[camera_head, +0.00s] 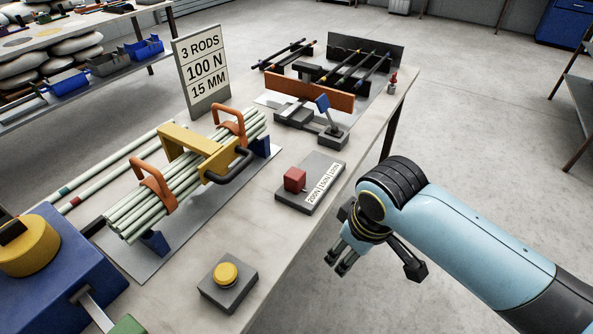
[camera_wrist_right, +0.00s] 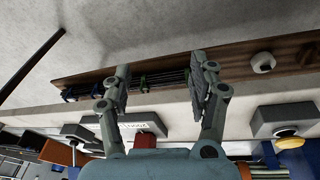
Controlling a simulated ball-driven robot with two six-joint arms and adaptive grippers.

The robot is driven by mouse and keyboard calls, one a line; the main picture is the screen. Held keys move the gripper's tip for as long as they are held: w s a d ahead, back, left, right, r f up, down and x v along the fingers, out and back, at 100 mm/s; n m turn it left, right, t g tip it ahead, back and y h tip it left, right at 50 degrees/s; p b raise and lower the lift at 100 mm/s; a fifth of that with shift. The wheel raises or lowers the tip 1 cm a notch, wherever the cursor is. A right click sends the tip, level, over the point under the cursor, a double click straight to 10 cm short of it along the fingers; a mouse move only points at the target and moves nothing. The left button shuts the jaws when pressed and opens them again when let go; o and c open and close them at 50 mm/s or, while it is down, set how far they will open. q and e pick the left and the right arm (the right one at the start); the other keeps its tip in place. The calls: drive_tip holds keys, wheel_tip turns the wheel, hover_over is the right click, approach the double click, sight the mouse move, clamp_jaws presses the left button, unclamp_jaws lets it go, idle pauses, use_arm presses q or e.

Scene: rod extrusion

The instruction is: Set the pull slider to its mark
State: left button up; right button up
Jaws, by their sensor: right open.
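The pull slider has a dark grey base (camera_head: 325,172) with a small red block (camera_head: 295,179) and a white scale label (camera_head: 323,184) marked in newtons; it seems to read 200N nearest, then 150N and 100N. The red block stands beside the nearer, 200N end. My right gripper (camera_head: 378,262) is open and empty, out beyond the table's right edge, apart from the slider. In the right wrist view, my open fingers (camera_wrist_right: 158,75) spread with nothing between them, and the red block (camera_wrist_right: 145,140) shows low, partly hidden by the gripper body. My left gripper is out of view.
A sign (camera_head: 203,70) reads 3 RODS, 100 N, 15 MM. A yellow button (camera_head: 226,274) sits on a grey box near the front. A rod bundle (camera_head: 180,185) under orange handles lies left of the slider. A small lever (camera_head: 323,104) stands behind it. Floor lies beyond the right edge.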

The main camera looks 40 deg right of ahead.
drive_tip(key=w+r+n+g+p, duration=0.1)
drive_tip(key=w+r, duration=0.3)
drive_tip(key=w, duration=0.6)
wheel_tip(320, 180, up, 9)
drive_tip(key=n+g+p, duration=0.1)
drive_tip(key=n, duration=0.1)
hover_over(295, 173)
drive_tip(key=shift+f+y, duration=0.1)
drive_tip(key=shift+y, duration=0.3)
wheel_tip(295, 173, down, 10)
drive_tip(key=shift+f+b, duration=0.2)
drive_tip(key=shift+b, duration=0.15)
clamp_jaws()
